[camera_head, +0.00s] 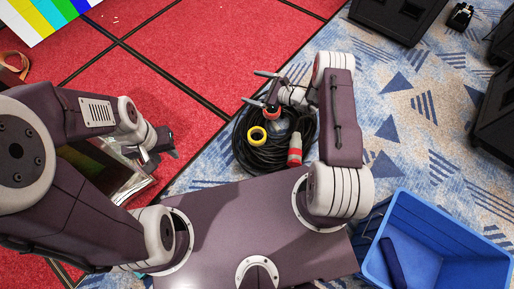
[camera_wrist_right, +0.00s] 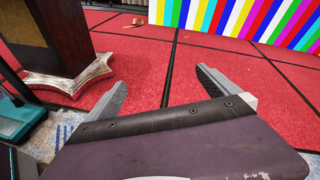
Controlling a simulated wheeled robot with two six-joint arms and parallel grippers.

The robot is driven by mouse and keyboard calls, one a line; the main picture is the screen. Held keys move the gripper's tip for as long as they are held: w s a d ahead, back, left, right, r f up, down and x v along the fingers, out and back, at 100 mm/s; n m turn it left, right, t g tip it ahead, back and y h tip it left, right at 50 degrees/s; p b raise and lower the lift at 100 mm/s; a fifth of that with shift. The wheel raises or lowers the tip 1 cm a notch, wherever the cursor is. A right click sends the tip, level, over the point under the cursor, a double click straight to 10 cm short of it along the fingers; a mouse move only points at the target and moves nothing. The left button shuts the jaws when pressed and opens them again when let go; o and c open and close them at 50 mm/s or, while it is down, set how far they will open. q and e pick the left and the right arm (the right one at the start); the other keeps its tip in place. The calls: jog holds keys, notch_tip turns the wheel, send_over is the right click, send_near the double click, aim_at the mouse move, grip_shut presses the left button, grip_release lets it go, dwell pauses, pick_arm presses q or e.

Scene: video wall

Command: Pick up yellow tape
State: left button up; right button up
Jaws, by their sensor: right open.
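The yellow tape (camera_head: 257,142) is a small ring in the head view. It lies on a coil of black cable (camera_head: 246,160) on the floor. My right gripper (camera_head: 258,88) is open and empty, above and slightly beyond the tape in that view. In the right wrist view its two fingers (camera_wrist_right: 162,88) are spread wide with only red carpet between them. The tape does not show in the wrist view. My left gripper (camera_head: 170,148) is to the left of the coil, apart from the tape; its finger opening cannot be made out.
A red and grey cylinder (camera_head: 294,152) lies on the coil's right side. A blue bin (camera_head: 440,235) with a dark blue item stands at lower right. Black cases (camera_head: 400,14) stand at upper right. A brown stand (camera_wrist_right: 50,32) and a colour-striped panel (camera_wrist_right: 240,22) show in the wrist view.

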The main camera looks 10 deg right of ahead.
aim_at(264, 140)
jog(key=s+d+f+m+h+b, duration=0.1)
jog(key=s+f+m+b, duration=0.1)
jog(key=f, duration=0.8)
jog(key=s+d+f+m+h+b, duration=0.1)
jog(key=s+f+b, duration=0.3)
jog(key=f, duration=0.7)
jog(key=s+d+f+m+t+h+b, duration=0.1)
jog(key=s+d+f+m+b, duration=0.2)
jog(key=f, duration=0.7)
jog(key=shift+s+f+b, duration=0.4)
jog(key=shift+s+b, duration=0.05)
jog(key=shift+b, duration=0.4)
jog(key=shift+s, duration=0.1)
jog(key=b+x, duration=0.2)
jog(key=x, duration=0.1)
jog(key=shift+f, duration=0.25)
jog(key=shift+w+a+r, duration=0.1)
jog(key=shift+w+a, duration=0.1)
jog(key=shift+w, duration=0.15)
jog(key=b+x, duration=0.4)
jog(key=x, duration=0.1)
jog(key=shift+s+f+b, duration=0.15)
jog(key=shift+f+b, duration=0.2)
jog(key=shift+f, duration=0.05)
pick_arm(q)
notch_tip(264, 140, down, 21)
jog(key=shift+f, duration=0.2)
pick_arm(e)
jog(key=shift+r, duration=0.15)
